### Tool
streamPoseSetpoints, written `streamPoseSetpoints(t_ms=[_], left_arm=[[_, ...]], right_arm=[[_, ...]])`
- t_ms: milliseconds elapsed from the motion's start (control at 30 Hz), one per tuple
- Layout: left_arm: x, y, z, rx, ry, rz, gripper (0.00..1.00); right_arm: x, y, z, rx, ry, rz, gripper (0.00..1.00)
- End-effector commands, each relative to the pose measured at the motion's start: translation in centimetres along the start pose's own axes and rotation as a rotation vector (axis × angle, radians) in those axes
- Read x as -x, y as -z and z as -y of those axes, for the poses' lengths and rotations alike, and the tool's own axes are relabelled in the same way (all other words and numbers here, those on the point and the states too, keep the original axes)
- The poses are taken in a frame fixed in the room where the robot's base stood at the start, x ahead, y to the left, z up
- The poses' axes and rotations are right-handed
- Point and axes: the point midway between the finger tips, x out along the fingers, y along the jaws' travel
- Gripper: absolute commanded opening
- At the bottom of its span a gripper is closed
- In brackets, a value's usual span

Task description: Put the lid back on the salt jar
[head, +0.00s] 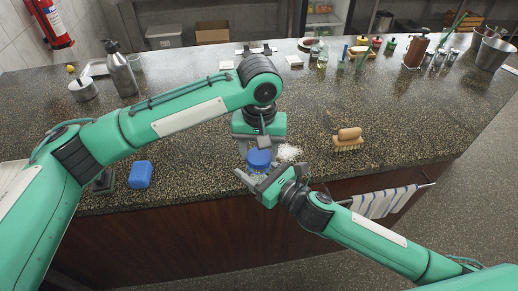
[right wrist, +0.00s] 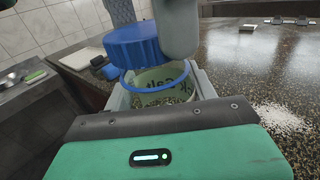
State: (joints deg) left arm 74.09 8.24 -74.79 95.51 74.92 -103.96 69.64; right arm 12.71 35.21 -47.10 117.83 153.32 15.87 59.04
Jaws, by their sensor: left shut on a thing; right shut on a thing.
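The blue ribbed lid (right wrist: 135,48) is between my left gripper's fingers, above the mouth of the salt jar; it also shows in the head view (head: 259,158). My left gripper (head: 256,147) is shut on it, coming down from above. The salt jar (right wrist: 165,99) is pale green with dark lettering, and a thin blue ring shows at its top. My right gripper (head: 258,182) is shut around the jar near the counter's front edge. The lid looks slightly offset from the ring, and I cannot tell whether they touch. In the head view the lid and grippers hide most of the jar.
Spilled white salt (head: 289,152) lies right of the jar. A wooden brush (head: 348,139) sits farther right and a blue block (head: 141,174) left. A striped towel (head: 385,202) hangs on the counter front. Bottles (head: 322,55) stand at the back. The counter (head: 420,125) is clear at right.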

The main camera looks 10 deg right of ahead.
Motion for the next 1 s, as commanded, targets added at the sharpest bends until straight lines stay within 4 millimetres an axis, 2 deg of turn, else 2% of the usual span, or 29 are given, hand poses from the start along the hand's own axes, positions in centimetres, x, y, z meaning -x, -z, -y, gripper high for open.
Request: streamPoseSetpoints(t_ms=[467,500,633,767,1000], left_arm=[[-1.00,0.00,0.00,0.001,0.000,0.000,0.31],[-1.03,0.01,0.00,0.001,0.000,0.000,0.31],[-1.00,0.01,0.00,-0.032,0.000,0.000,0.31],[-1.00,0.01,0.00,-0.173,0.000,0.000,0.31],[-1.00,0.01,0.00,-0.563,0.000,0.000,0.31]], right_arm=[[-0.01,-0.07,-0.01,0.000,0.000,0.001,0.17],[-0.01,-0.07,-0.01,0.000,0.000,0.001,0.00],[-0.01,-0.06,0.00,0.000,0.000,0.001,0.00],[-0.01,-0.05,0.00,0.000,0.000,0.001,0.00],[0.00,-0.03,0.00,0.000,0.000,0.000,0.00]])
